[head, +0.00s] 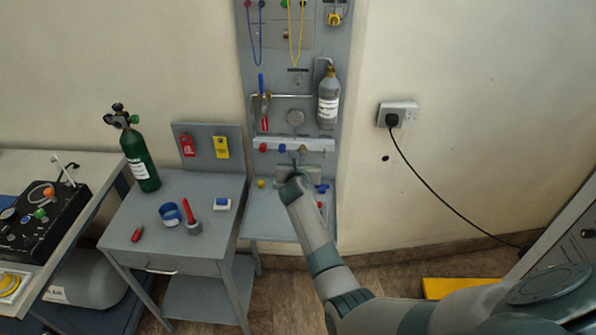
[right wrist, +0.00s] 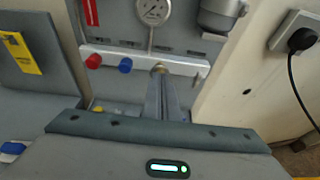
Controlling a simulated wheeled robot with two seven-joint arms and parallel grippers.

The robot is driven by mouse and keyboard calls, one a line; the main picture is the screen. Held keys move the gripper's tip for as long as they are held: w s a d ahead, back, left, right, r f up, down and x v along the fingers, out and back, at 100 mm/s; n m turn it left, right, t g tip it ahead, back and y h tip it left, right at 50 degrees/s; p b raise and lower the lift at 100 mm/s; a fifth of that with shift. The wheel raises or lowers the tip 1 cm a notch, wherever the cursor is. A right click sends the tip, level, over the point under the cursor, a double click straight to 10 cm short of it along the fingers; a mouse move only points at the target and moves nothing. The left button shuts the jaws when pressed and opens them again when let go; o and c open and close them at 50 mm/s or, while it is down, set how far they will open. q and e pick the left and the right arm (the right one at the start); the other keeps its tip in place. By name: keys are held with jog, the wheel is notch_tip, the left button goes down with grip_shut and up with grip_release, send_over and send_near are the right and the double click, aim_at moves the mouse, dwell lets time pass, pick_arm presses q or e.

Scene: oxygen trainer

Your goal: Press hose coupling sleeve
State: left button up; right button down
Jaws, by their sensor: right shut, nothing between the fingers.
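A pale manifold rail (head: 320,144) crosses the lower part of the grey wall panel, with a red knob (head: 263,147) and a blue knob (head: 282,148) on its left. In the right wrist view, a small brass-coloured fitting (right wrist: 158,67) sits on the rail to the right of the blue knob (right wrist: 125,65). I cannot tell whether it is the hose coupling sleeve. My right gripper (head: 300,163) is shut and empty, in front of the rail. Its fingers (right wrist: 160,88) reach to the brass fitting and partly cover it; contact is unclear. My left gripper is not in view.
A gauge (right wrist: 152,10) and a grey cylinder (head: 328,100) are above the rail. A grey shelf (head: 265,222) with small parts lies below. A side table (head: 175,245) with a green cylinder (head: 139,160) stands left. A black cable (head: 430,185) hangs right.

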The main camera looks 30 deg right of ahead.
jog(key=b+v, duration=0.1)
jog(key=v, duration=0.8)
jog(key=shift+b, duration=0.3)
jog(key=shift+d, duration=0.1)
dwell(0.5)
